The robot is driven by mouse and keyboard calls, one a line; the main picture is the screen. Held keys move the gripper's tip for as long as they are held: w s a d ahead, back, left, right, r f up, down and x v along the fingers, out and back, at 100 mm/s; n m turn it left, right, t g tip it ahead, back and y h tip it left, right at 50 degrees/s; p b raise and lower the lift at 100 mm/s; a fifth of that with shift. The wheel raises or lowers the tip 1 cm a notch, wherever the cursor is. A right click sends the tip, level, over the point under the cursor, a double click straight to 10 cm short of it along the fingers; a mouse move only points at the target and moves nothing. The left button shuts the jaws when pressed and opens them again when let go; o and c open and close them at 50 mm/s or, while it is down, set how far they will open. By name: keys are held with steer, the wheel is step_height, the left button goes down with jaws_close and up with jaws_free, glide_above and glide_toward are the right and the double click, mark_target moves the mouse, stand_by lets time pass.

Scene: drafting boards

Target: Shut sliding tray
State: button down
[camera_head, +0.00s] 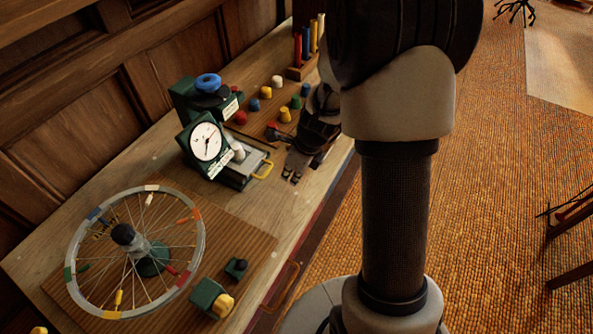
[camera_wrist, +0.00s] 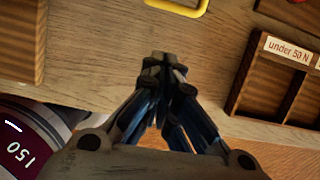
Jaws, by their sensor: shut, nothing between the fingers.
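A sliding tray (camera_head: 252,161) with a yellow handle (camera_head: 264,170) sticks out from the front of a green dial device (camera_head: 207,143) on the bench. A pale knob-like piece (camera_head: 238,152) stands on the tray. My gripper (camera_head: 291,178) is just to the right of the handle, over the bench top, apart from it. In the wrist view my gripper (camera_wrist: 165,62) is shut and empty, and part of the yellow handle (camera_wrist: 186,6) shows at the top edge, ahead of the fingertips. The rest of the tray is outside that view.
A spoked wheel (camera_head: 198,252) stands on a ribbed board in front. Coloured knobs (camera_head: 285,114) sit on a board behind my gripper. The wrist view shows a compartment box labelled "under 50 N" (camera_wrist: 285,68) at right and a maroon disc (camera_wrist: 22,150) at lower left.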

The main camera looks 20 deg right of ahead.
mark_target(268, 170)
steer(key=shift+w+a+f, duration=0.15)
steer(key=shift+w+a, duration=0.45)
steer(key=shift+w, duration=0.2)
steer(key=shift+w+a+f, duration=0.1)
steer(key=shift+w+a, duration=0.5)
steer(key=shift+w, duration=0.15)
steer(key=w+a+p, duration=0.2)
steer(key=w+p, duration=0.1)
steer(key=shift+a+r, duration=0.1)
steer(key=shift+r, duration=0.1)
steer(key=shift+w+a+f+p, duration=0.2)
steer(key=shift+w+a+p, duration=0.15)
steer(key=shift+w, duration=0.1)
steer(key=shift+s+d, duration=0.1)
steer(key=shift+d, duration=0.05)
